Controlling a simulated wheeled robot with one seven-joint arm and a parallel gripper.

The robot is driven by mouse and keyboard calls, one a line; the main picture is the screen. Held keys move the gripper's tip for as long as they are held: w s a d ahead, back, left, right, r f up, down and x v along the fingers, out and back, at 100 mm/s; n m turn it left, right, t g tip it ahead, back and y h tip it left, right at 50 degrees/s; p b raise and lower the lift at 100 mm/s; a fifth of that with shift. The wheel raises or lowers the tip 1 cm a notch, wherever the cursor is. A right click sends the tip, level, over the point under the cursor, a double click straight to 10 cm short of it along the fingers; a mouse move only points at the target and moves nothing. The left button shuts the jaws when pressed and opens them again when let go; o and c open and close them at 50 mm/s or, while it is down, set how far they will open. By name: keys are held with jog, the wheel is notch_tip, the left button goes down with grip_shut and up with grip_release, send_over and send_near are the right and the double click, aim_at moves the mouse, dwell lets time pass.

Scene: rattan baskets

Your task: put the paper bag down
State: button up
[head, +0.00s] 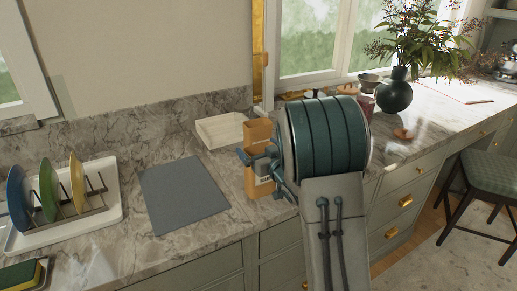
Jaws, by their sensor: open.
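The paper bag (257,132) is brown, with a small barcode label low on its side. It stands upright on the marble counter, close to the front edge. My gripper (257,160) is open at the bag's middle height, with its blue-grey fingers in front of and beside the bag. The fingers and my arm hide part of the bag's middle and right side. I cannot tell whether a finger touches it.
A pale open tray (222,130) is just behind the bag. A grey mat (184,196) lies to the left, then a dish rack (101,209) with plates. A dark vase (394,92) with foliage stands at the right. Bare counter lies between mat and bag.

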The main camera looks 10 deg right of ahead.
jog(key=s+d+f+m+g+h+b, duration=0.1)
jog(key=s+d+m+g+h+b, duration=0.3)
jog(key=s, duration=1)
jog(key=s+a+f+g, duration=0.1)
jog(key=s+g, duration=0.4)
jog(key=s, duration=0.6)
jog(key=s+a+f+g+h+p, duration=0.1)
jog(key=s+g, duration=0.4)
jog(key=s, duration=0.7)
jog(key=shift+a+f+h+p, duration=0.3)
jog(key=shift+a+f, duration=0.2)
jog(key=shift+f, duration=0.2)
